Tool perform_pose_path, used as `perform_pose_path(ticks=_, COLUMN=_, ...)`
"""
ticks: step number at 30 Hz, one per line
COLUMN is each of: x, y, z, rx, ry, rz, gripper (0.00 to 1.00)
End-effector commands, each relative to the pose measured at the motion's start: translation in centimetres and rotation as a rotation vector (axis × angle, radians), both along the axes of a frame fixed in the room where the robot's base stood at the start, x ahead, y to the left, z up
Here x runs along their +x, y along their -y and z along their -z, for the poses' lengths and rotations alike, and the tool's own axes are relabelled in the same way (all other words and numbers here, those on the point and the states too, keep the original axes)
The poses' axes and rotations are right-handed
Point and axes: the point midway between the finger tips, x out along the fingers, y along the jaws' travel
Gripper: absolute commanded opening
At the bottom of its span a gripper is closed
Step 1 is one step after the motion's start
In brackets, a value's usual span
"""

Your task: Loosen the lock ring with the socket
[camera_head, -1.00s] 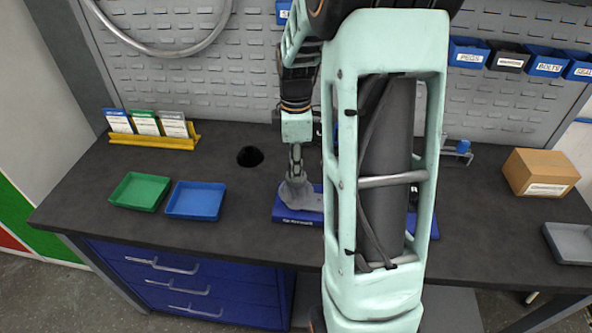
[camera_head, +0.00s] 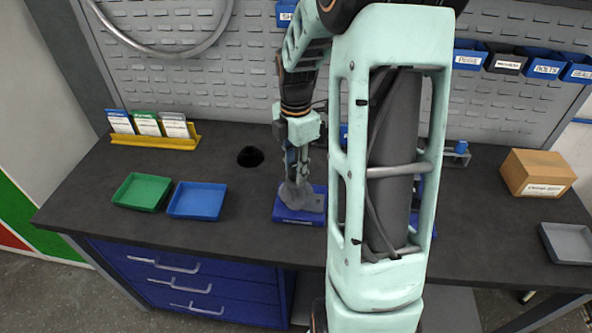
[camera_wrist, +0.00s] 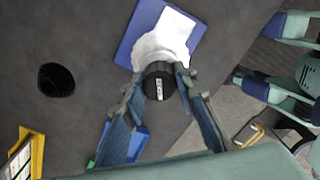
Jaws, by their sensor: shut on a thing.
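My gripper (camera_wrist: 158,78) points down and is shut on a dark round socket (camera_wrist: 158,88) with a small pale label; it also shows in the head view (camera_head: 297,182). The socket is right above a pale grey fixture (camera_wrist: 165,38) on a blue base (camera_wrist: 132,30). In the head view the grey fixture (camera_head: 298,199) and its blue base (camera_head: 290,217) stand on the bench under my gripper. I cannot make out the lock ring; the socket and fingers cover that spot. Whether the socket touches the fixture is unclear.
A green tray (camera_head: 141,192) and a blue tray (camera_head: 197,201) lie left, near a round hole (camera_head: 250,157) and a yellow card rack (camera_head: 153,141). A cardboard box (camera_head: 538,173) and grey tray (camera_head: 568,244) are right. My arm hides the bench's middle right.

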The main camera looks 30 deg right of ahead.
Motion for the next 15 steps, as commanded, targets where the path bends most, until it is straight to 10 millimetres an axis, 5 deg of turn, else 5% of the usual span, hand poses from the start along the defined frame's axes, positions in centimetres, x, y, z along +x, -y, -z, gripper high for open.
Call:
perform_pose_path(ticks=10, x=-0.18, y=-0.06, z=0.19, rx=0.002, ry=-0.005, rz=-0.027, gripper=0.00)
perform_pose_path(ticks=15, x=-0.28, y=-0.04, z=-0.04, rx=0.003, ry=-0.008, rz=-0.183, gripper=0.00)
